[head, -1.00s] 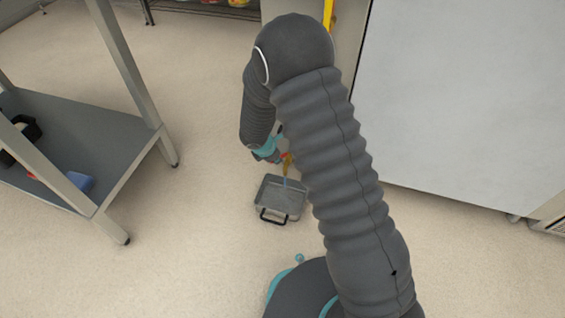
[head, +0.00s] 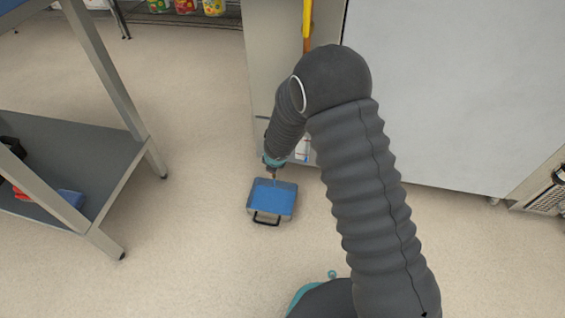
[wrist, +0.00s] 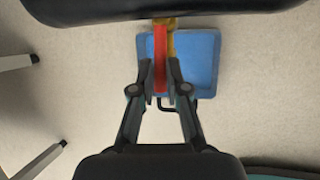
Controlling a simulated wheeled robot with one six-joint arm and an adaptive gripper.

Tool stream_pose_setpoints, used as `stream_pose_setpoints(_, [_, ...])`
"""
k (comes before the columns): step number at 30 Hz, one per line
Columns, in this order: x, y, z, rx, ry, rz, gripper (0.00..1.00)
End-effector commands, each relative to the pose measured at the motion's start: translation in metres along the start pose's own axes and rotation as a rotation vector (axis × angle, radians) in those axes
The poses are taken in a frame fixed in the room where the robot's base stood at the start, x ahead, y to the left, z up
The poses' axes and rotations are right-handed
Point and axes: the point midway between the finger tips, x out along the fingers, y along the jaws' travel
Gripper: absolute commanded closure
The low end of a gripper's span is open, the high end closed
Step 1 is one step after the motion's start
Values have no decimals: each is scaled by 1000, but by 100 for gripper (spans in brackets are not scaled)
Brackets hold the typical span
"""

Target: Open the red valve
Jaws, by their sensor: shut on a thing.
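The red valve's handle (wrist: 160,58) is a long red bar in the wrist view, running toward me from a yellow brass-like body (wrist: 165,24). My gripper (wrist: 161,88) is shut on the near end of the red handle, one finger on each side. In the head view my gripper (head: 273,166) is low by the cabinet front, and the valve is too small to make out there. A shallow metal tray (head: 268,215) with a black handle stands on the floor below. Blue liquid (head: 272,198) covers its bottom.
A steel table with a lower shelf (head: 70,165) stands at the left. A large pale panel (head: 430,100) fills the right. A cabinet (head: 270,60) with a yellow upright bar stands behind my arm. Open floor (head: 180,240) lies between table and tray.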

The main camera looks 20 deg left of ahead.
Motion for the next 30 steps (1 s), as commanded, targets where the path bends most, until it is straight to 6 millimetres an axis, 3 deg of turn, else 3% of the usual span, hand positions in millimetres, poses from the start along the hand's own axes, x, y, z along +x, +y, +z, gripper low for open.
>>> stream_pose_setpoints(16, [0, 6, -4, -30, 5, 10, 100])
stream_pose_setpoints(17, [0, 6, -4, -30, 5, 10, 79])
stream_pose_setpoints(18, [0, 6, -4, -30, 5, 10, 75])
stream_pose_setpoints(30, [-3, 7, -4, -31, 6, 12, 75])
